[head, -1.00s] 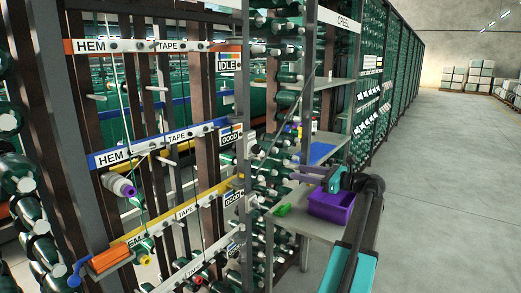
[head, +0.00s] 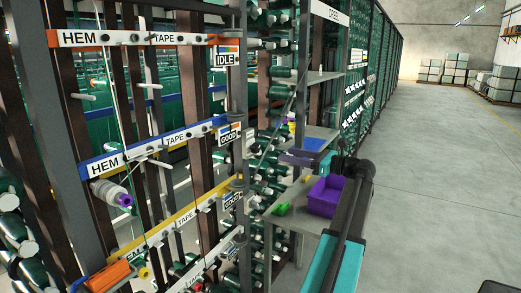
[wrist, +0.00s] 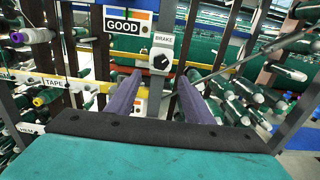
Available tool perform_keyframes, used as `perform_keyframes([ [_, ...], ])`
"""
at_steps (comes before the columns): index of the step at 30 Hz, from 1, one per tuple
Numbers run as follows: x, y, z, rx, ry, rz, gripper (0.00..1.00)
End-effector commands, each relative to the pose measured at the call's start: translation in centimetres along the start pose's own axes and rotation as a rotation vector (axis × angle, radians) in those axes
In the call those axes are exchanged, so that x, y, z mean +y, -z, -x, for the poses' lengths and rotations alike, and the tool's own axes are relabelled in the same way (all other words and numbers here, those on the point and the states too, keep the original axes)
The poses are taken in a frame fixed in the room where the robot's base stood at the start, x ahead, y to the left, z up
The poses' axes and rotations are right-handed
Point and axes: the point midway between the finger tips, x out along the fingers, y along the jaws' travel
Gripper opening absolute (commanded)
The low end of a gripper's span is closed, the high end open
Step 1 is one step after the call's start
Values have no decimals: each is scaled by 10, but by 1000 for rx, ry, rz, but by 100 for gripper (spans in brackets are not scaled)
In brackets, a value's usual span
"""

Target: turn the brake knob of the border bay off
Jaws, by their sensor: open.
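A brake knob (wrist: 159,59), black with a pale pointer mark set diagonally, sits on a white plate marked BRAKE in the wrist view. It is just below and right of a GOOD sign (wrist: 124,27). My gripper (wrist: 160,77) is open, with its two purple-grey fingers on either side of the line to the knob. The fingertips appear short of the knob, with nothing between them. In the head view my gripper (head: 287,157) points left toward the rack, right of the middle GOOD sign (head: 229,136). No border label is readable.
Rails in orange (head: 140,39), blue (head: 150,146) and yellow (head: 165,226) cross the rack, with an IDLE sign (head: 227,57) at the top. Spools crowd both sides. The aisle floor (head: 430,190) is clear.

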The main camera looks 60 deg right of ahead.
Motion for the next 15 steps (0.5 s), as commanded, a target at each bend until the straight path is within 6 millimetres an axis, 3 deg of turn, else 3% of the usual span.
perform_keyframes([
  [8,-4,0,0,0,8,0,47],
  [15,-4,-1,-23,0,8,0,47],
])
